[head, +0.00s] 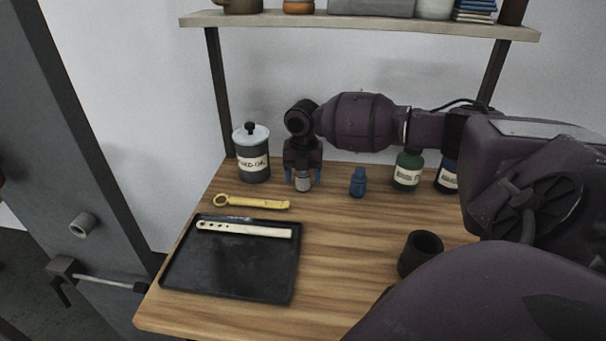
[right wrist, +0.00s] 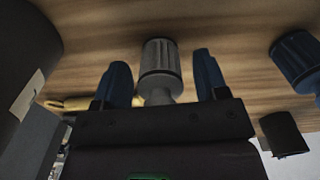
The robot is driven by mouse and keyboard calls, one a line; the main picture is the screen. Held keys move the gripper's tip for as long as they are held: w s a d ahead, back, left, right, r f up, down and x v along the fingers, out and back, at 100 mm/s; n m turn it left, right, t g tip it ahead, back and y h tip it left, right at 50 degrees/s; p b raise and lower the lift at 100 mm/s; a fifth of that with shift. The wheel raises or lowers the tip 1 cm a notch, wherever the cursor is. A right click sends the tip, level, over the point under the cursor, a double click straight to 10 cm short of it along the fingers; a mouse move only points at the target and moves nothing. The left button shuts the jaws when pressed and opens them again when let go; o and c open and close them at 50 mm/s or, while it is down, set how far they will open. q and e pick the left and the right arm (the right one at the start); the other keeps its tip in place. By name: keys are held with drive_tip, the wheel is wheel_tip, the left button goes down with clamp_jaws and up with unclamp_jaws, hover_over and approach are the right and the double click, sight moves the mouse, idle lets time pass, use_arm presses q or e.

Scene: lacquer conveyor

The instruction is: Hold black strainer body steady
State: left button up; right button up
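A black open-topped cup (head: 420,254), which looks like the black strainer body, stands upright on the right part of the wooden bench, with nothing gripping it. A dark piece that seems to be it shows in the right wrist view (right wrist: 285,134). My right gripper (head: 303,182) points down near the back of the bench, away from the cup. Its blue fingertips stand on either side of a grey ribbed cylinder (right wrist: 160,60), with a narrow gap on both sides. The cylinder also shows in the head view (head: 303,184). My left gripper is in neither view.
A black tray (head: 230,270) holds a pale strip with holes (head: 245,229). A yellow wrench (head: 252,202), a labelled canister (head: 254,165), a blue fitting (head: 357,182) and a green jar (head: 407,170) stand or lie around the gripper. The bench between tray and cup is clear.

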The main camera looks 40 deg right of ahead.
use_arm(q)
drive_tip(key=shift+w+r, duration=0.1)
use_arm(e)
drive_tip(key=shift+f+b, duration=0.15)
drive_tip(key=shift+b, duration=0.15)
drive_tip(key=shift+r, duration=0.35)
drive_tip(key=r, duration=0.5)
drive_tip(key=shift+s+a+r+p, duration=0.15)
drive_tip(key=shift+s+a+p, duration=0.1)
drive_tip(key=shift+p, duration=0.1)
wheel_tip(320, 180, up, 5)
drive_tip(key=shift+f, duration=0.1)
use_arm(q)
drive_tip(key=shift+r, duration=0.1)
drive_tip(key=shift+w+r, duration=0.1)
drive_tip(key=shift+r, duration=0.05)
